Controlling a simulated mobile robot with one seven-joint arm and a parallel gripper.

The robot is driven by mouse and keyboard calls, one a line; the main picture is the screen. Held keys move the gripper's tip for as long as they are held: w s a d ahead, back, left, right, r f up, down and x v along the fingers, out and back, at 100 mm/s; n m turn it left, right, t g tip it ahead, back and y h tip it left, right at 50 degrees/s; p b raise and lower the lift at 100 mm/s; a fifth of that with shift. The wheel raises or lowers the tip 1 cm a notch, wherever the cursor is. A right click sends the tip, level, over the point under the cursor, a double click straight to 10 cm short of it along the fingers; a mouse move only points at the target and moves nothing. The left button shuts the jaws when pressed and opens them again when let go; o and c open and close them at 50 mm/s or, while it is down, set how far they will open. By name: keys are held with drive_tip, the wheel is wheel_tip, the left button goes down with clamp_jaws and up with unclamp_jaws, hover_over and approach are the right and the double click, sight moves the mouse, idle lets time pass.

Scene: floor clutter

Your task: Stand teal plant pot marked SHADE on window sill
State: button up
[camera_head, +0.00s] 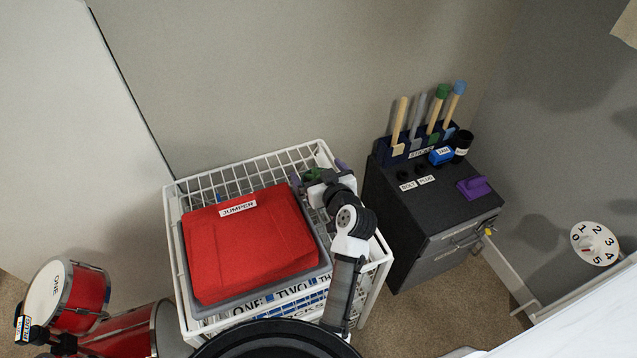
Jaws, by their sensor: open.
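I see no teal plant pot marked SHADE and no window sill that I can make out. My gripper (318,173) is over the right back part of the white wire basket unit, beside the folded red cloth labelled JUMPER (250,245). Its jaws are apart, with a purple piece on either side. A small dark green thing (312,174) shows by the jaws; I cannot tell what it is or whether they touch it. My arm hides part of the basket's right side.
The white wire basket (180,235) holds a grey tray under the cloth. A dark cabinet (400,217) to the right bears a tool rack, a blue box, a black jar and a purple item (475,188). Red drums (68,296) stand lower left. Carpet shows between cabinet and wall.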

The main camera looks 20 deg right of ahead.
drive_tip(key=c, duration=1.1)
drive_tip(key=shift+r, duration=0.1)
drive_tip(key=shift+c, duration=1.3)
drive_tip(key=shift+r, duration=0.1)
